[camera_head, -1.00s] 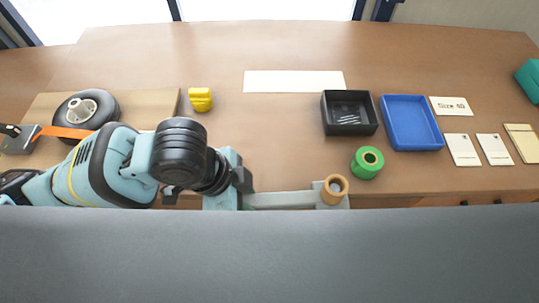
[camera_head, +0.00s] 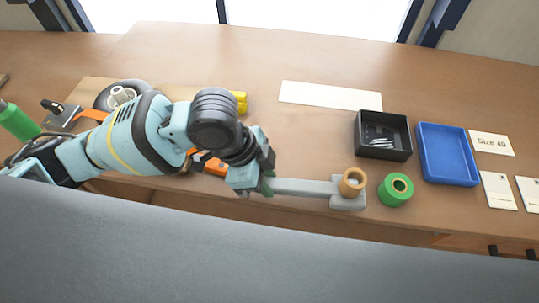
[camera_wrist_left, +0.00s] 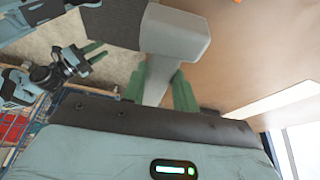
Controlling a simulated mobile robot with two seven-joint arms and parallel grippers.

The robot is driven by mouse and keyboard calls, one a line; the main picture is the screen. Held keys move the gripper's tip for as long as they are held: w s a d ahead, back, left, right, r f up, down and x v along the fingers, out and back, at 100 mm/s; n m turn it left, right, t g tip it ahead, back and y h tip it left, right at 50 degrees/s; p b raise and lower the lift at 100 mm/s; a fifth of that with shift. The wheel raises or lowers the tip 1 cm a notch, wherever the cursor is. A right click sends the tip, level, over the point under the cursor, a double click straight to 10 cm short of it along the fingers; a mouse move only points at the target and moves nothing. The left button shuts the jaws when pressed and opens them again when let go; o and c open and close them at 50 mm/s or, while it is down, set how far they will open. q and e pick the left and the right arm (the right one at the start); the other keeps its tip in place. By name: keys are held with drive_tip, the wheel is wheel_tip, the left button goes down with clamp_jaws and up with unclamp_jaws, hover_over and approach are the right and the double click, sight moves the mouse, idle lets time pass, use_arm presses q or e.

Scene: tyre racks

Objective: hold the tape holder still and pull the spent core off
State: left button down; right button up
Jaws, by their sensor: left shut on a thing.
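The tape holder (camera_head: 305,187) is a grey bar with a wider block at its right end. The spent core (camera_head: 352,182), a brown ring, sits on that block. My left gripper (camera_head: 264,184) is shut on the bar's left end. In the left wrist view the grey holder (camera_wrist_left: 172,38) lies between its green fingers (camera_wrist_left: 158,85). I cannot tell whether the holder touches the table. My right gripper (camera_wrist_left: 94,54) shows only in the left wrist view, with its green fingers apart and empty, away from the core.
A green tape roll (camera_head: 395,189) stands just right of the core. A black box (camera_head: 383,153) and a blue tray (camera_head: 447,180) are behind it. A white strip (camera_head: 330,95), a black wheel (camera_head: 110,97) and a yellow block (camera_head: 241,98) lie further back. The table's middle is clear.

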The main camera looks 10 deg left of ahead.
use_arm(q)
drive_tip(key=w, duration=0.4)
drive_tip(key=w+a, duration=0.1)
drive_tip(key=shift+w+f, duration=0.25)
drive_tip(key=shift+w, duration=0.75)
drive_tip(key=shift+w+a+f, duration=0.1)
drive_tip(key=shift+w+f, duration=0.05)
drive_tip(key=shift+f, duration=0.45)
drive_tip(key=shift+w+f, duration=0.15)
drive_tip(key=shift+f, duration=1)
drive_tip(key=c, duration=1.1)
unclamp_jaws()
drive_tip(key=v, duration=0.7)
drive_tip(key=shift+a+r, duration=0.25)
drive_tip(key=shift+r, duration=0.05)
